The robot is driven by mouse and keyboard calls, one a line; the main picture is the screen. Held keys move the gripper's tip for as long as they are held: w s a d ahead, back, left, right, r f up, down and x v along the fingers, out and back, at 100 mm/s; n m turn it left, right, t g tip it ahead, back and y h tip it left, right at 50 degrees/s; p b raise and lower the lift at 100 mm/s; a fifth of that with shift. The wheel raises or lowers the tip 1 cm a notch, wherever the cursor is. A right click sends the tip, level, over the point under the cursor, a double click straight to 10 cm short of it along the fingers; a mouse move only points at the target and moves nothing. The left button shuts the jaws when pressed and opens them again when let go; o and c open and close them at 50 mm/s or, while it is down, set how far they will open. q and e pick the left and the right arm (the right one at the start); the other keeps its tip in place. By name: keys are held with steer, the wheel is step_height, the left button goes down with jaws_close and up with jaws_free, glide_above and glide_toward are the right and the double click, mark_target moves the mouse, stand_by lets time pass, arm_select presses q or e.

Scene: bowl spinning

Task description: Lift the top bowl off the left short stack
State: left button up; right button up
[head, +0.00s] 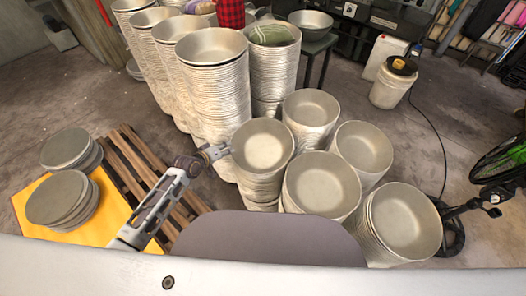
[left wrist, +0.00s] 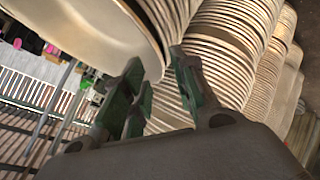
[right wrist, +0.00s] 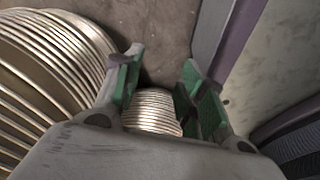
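The left short stack (head: 258,190) stands in front of the tall stacks, and its top bowl (head: 262,146) is a round, pale metal bowl resting on it. My left gripper (head: 219,152) is at the left side of this bowl, close to its rim. In the left wrist view, the fingers (left wrist: 160,88) are apart, with a large bowl's rim (left wrist: 154,50) at the gap; I cannot tell whether they touch it. My right gripper is out of the head view. In the right wrist view, its fingers (right wrist: 160,88) are open and empty, with stacked bowls (right wrist: 152,112) beyond them.
Several short stacks, including a front right one (head: 403,222), crowd the right side. Tall stacks (head: 213,85) rise behind. A wooden pallet (head: 140,165) and a yellow sheet (head: 105,225) with discs (head: 62,198) lie left.

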arm_select(q)
steer(key=shift+b+x, duration=0.35)
steer(key=shift+x, duration=1.65)
arm_select(e)
steer(key=shift+w+a, duration=0.5)
steer(key=shift+a, duration=0.05)
arm_select(q)
steer(key=shift+c, duration=0.2)
steer(key=c, duration=0.4)
jaws_close()
arm_select(e)
steer(key=shift+w+r, duration=0.2)
steer(key=shift+w, duration=0.7)
steer(key=shift+s, duration=0.15)
